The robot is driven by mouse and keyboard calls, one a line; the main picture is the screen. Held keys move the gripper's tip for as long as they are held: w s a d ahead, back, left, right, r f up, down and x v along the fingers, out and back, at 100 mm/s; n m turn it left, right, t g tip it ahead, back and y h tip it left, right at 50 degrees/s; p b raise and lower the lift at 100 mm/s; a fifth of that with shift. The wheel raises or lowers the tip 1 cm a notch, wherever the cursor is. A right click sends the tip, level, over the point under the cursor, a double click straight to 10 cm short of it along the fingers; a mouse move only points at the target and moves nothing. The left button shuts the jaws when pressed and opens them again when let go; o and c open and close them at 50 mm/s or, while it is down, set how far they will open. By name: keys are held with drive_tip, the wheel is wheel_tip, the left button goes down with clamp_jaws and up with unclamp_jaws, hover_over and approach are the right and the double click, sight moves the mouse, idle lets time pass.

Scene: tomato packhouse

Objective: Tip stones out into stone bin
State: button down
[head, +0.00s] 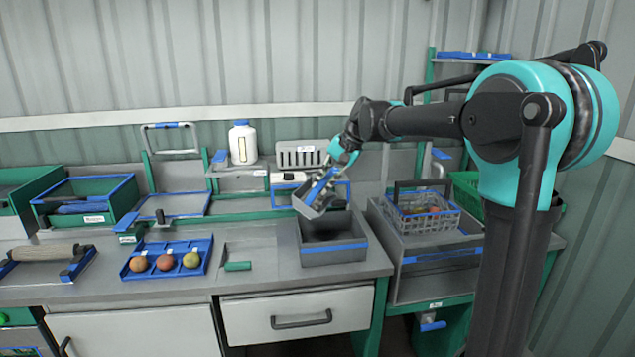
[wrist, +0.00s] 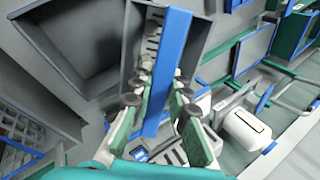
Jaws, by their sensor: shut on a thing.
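My gripper (head: 337,168) is shut on the blue bar of a small grey tray (head: 308,205). In the wrist view my gripper's fingers (wrist: 158,88) close around that blue bar, and the tray (wrist: 203,38) reaches away beyond them. The tray is steeply tilted in the head view, above the back of an open grey bin with a blue stripe (head: 334,257), apart from it. The bin also shows in the wrist view (wrist: 75,45), beside the tray, with a dark, empty-looking inside. I cannot make out any stones in the tray or the bin.
A blue tray (head: 166,270) with three tomatoes lies left on the bench. A wire basket (head: 428,222) stands right of the bin. A white jug (head: 243,144) and a slotted grey holder (head: 300,154) stand behind. A green cylinder (head: 238,266) lies left of the bin.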

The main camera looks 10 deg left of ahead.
drive_tip(key=shift+s+d+f+y, duration=0.1)
drive_tip(key=shift+d+y, duration=0.35)
drive_tip(key=shift+y, duration=0.15)
drive_tip(key=s+d+f+t+y, duration=0.1)
drive_tip(key=d+f+t+y, duration=0.2)
drive_tip(key=y, duration=0.8)
drive_tip(key=shift+s+d+f+y, duration=0.35)
drive_tip(key=shift+d+f, duration=0.8)
drive_tip(key=shift+d, duration=0.6)
